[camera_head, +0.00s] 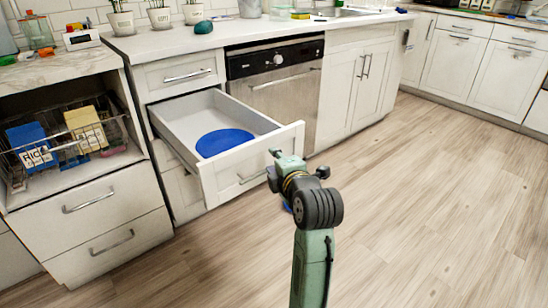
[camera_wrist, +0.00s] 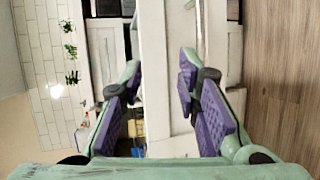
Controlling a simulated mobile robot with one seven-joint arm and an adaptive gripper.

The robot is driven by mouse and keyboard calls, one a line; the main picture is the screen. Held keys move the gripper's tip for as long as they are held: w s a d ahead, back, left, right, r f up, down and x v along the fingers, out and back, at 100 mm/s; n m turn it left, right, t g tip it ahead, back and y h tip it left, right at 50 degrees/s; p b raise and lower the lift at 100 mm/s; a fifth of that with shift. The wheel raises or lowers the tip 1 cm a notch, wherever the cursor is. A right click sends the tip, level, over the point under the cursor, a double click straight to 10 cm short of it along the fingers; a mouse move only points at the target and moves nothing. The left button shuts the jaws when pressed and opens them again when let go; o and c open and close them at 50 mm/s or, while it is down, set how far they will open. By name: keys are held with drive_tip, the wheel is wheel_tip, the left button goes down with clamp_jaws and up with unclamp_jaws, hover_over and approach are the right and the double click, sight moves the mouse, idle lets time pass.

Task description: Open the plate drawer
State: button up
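The plate drawer (camera_head: 264,168) is pulled well out from the cabinet, left of the dishwasher. A round blue plate (camera_head: 225,142) lies flat inside it. A metal bar handle (camera_head: 250,176) is on the drawer's front, partly covered by my gripper (camera_head: 279,158). My gripper is at the right part of the drawer front. In the wrist view my gripper (camera_wrist: 160,78) has its two purple-padded fingers apart, with a white panel seen between them. I cannot tell whether a finger touches the drawer. A handle (camera_wrist: 199,22) shows beyond the right finger.
The dishwasher (camera_head: 280,85) is closed. A wire basket (camera_head: 75,140) with a blue box and a yellow box stands in the left cabinet's open compartment. Potted plants (camera_head: 158,14) line the counter. The wooden floor (camera_head: 430,200) to the right is clear.

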drive_tip(key=shift+v, duration=1.9)
drive_tip(key=shift+f, duration=0.2)
